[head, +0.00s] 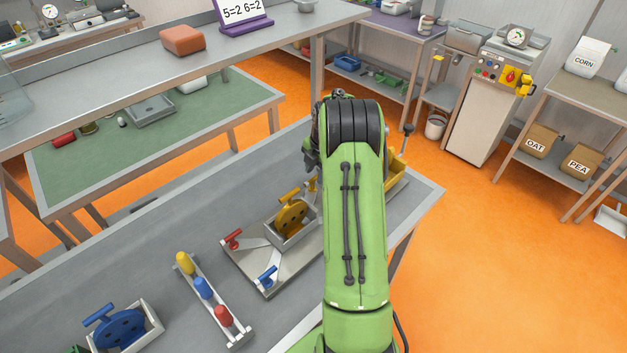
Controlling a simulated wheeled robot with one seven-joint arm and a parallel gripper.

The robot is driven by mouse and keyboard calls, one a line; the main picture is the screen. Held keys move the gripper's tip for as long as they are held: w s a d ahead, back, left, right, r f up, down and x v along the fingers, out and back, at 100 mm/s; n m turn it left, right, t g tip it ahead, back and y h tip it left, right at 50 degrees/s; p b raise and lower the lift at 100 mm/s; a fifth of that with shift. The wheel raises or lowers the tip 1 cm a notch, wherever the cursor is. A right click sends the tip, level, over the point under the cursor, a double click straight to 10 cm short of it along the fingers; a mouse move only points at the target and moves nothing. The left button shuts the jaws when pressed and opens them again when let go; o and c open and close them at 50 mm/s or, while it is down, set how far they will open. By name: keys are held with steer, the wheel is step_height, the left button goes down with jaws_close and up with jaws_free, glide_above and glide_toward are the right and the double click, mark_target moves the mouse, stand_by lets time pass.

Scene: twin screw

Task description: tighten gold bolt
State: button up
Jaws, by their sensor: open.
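My green arm (357,220) reaches forward over the grey bench, and its dark wrist hides what lies beyond it. My gripper is hidden behind the arm, so its fingers do not show. A grey plate (262,265) carries a red T-handled bolt (232,239) at its left and a blue T-handled bolt (268,276) at its front. A gold disc with a handle (292,215) sits in a grey tray at the plate's back. A small gold-brown piece (312,184) shows beside my wrist; I cannot tell whether it is the gold bolt.
A rack with yellow, blue and red pegs (203,288) stands left of the plate. A blue disc in a tray (122,326) is at the front left. A yellow holder with a lever (399,170) is partly hidden right of my wrist. The bench's back left is clear.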

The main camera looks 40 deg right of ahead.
mark_target(315, 178)
steer(key=f, duration=0.2)
steer(key=w+f, duration=0.1)
steer(key=f, duration=0.1)
steer(key=shift+f, duration=0.2)
steer(key=shift+s, duration=0.1)
jaws_close()
